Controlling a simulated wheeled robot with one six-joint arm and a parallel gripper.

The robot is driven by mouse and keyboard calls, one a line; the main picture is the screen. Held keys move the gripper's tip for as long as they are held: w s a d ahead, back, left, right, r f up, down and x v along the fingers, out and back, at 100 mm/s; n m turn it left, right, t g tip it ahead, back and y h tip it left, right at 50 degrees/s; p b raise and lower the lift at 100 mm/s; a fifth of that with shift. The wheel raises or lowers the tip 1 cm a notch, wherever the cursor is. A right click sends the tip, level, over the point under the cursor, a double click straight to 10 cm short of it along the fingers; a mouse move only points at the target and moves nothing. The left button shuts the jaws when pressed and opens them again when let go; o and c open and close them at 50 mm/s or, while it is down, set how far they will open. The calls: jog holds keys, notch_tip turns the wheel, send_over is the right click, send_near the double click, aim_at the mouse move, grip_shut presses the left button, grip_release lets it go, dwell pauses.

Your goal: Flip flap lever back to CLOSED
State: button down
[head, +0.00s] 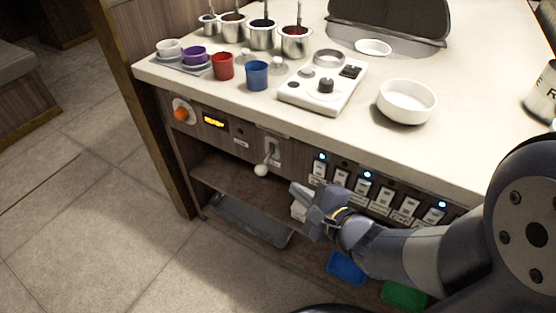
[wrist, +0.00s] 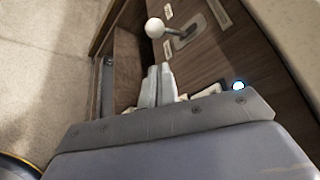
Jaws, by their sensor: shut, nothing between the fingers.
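The flap lever (head: 268,157) is on the counter's front panel, a metal stem on a light plate with a white ball knob (head: 261,170). In the head view the stem slants down, with the knob at its lower end. The wrist view also shows the white knob (wrist: 155,28), beyond my fingertips. My gripper (head: 297,190) is shut and empty. It is below and to the right of the knob, apart from it. The fingers (wrist: 157,85) lie together in the wrist view. The lettering by the lever is too small to read.
Several switches with blue lights (head: 367,175) line the panel to the right. An orange knob (head: 181,113) and a lit display (head: 213,122) are to the left. Below are an open shelf (head: 215,172) and a dark tray (head: 245,218). Cups and a white bowl (head: 406,102) stand on top.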

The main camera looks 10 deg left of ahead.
aim_at(265, 162)
dwell(0.3)
jog(key=b+x, duration=0.4)
jog(key=x, duration=0.6)
jog(key=shift+s+r+p, duration=0.25)
jog(key=shift+r+p, duration=0.25)
jog(key=shift+p, duration=0.4)
jog(key=r+p, duration=0.2)
jog(key=p, duration=0.1)
jog(key=shift+s+a, duration=0.15)
jog(key=shift+s, duration=0.1)
jog(key=shift+r+p, duration=0.75)
jog(key=shift+p, duration=0.7)
jog(key=shift+r+p, duration=0.3)
jog(key=shift+p, duration=0.05)
